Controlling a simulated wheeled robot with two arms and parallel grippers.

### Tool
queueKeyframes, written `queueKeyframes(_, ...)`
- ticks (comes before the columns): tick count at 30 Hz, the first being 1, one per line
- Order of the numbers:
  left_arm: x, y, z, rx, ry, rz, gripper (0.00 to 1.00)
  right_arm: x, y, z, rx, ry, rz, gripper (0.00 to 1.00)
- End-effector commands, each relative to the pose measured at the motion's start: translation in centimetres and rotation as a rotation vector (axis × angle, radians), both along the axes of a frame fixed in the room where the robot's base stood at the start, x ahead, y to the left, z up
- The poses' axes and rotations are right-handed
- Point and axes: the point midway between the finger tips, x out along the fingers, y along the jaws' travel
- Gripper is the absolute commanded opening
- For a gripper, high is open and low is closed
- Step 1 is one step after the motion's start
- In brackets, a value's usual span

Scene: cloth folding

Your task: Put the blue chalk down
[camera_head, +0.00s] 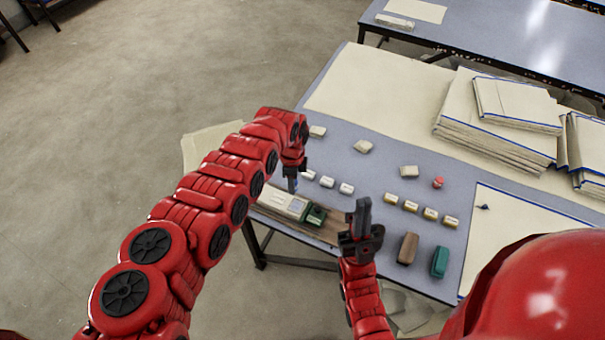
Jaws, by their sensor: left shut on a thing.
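My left gripper (293,172) hangs over the table's left edge area, just above a pale box. It is shut on a small blue piece, the blue chalk (292,186), which shows at its tip. The fingers and part of the chalk are hard to make out at this size. My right gripper (363,216) points up over the front of the table, to the right of the dark green box. Its fingers are seen edge-on, so I cannot tell whether it is open or shut.
The blue-grey table (375,185) bears several small white blocks and several yellowish blocks. A pale box (283,202) and dark green box (316,216) lie at its left edge. Brown (408,249) and green erasers (440,262), a red item (438,182) and stacked boards (500,125) lie right.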

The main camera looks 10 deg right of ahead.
Motion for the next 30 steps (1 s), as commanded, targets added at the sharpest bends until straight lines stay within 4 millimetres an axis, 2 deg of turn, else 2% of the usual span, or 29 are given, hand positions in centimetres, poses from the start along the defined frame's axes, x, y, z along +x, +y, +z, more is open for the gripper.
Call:
queueKeyframes(3, 2.9, 2.6, 1.6, -0.004, -0.011, 0.167, 0.0, 0.0, 0.0, -1.0, 0.0, 0.0, 0.0, 0.0)
queueKeyframes(9, 5.0, 5.4, 3.8, -0.002, -0.005, 0.357, 0.0, 0.0, 0.0, -1.5, 0.0, 0.0, 0.0, 0.0)
queueKeyframes(21, 5.8, 7.2, 5.0, 0.0, -0.004, 0.459, 0.0, 0.0, 0.0, -1.8, 0.0, 0.0, 0.0, 0.0)
queueKeyframes(30, 6.1, 7.7, 5.6, 0.001, 0.0, 0.504, 0.0, 0.0, 0.0, -1.9, 0.0, 0.0, 0.0, 0.0)
